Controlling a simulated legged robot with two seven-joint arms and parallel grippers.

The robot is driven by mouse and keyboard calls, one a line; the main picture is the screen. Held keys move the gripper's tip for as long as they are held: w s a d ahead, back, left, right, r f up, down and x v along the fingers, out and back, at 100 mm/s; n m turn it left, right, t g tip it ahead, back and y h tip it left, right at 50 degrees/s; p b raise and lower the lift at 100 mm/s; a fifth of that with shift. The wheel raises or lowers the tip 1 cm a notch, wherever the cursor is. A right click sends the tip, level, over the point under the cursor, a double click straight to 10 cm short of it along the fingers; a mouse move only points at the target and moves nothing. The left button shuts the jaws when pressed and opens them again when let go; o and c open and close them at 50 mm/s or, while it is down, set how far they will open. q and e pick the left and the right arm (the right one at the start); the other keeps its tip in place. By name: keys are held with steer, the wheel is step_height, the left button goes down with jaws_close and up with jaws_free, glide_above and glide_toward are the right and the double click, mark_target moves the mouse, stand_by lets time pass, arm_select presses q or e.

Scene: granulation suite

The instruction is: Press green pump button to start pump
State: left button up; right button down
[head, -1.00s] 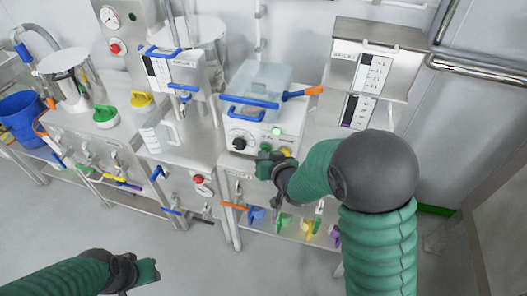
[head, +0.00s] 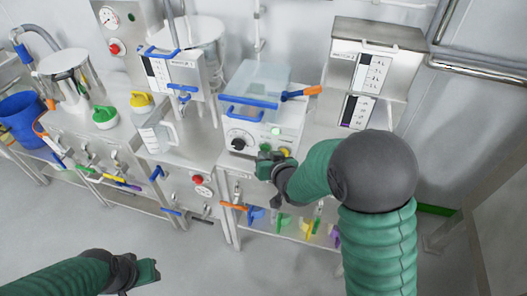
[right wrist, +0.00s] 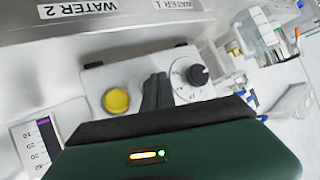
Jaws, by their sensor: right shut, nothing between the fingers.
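In the right wrist view the fingers (right wrist: 155,92) lie between the yellow button (right wrist: 116,101) and the knob (right wrist: 197,75). A green button is not clearly visible there; the fingers cover that spot, and I cannot tell whether they touch it. My left gripper (head: 148,272) hangs low over the floor, away from the bench.
A clear jug (head: 157,135) and green (head: 105,117) and yellow (head: 142,101) handled items stand left of the pump. A red button (head: 198,180) is on the bench front. A steel dispenser cabinet (head: 372,72) stands to the right. Blue and orange handles stick out around the pump.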

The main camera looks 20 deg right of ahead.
stand_by(0.4)
steer(key=shift+w+d+r, duration=0.2)
steer(key=shift+w, duration=0.1)
steer(key=shift+r, duration=0.1)
steer(key=shift+w+r, duration=0.1)
steer(key=shift+r, duration=0.05)
steer(key=s+a, duration=0.3)
steer(key=s, duration=0.2)
steer(key=shift+a+f, duration=0.25)
steer(key=shift+f, duration=0.05)
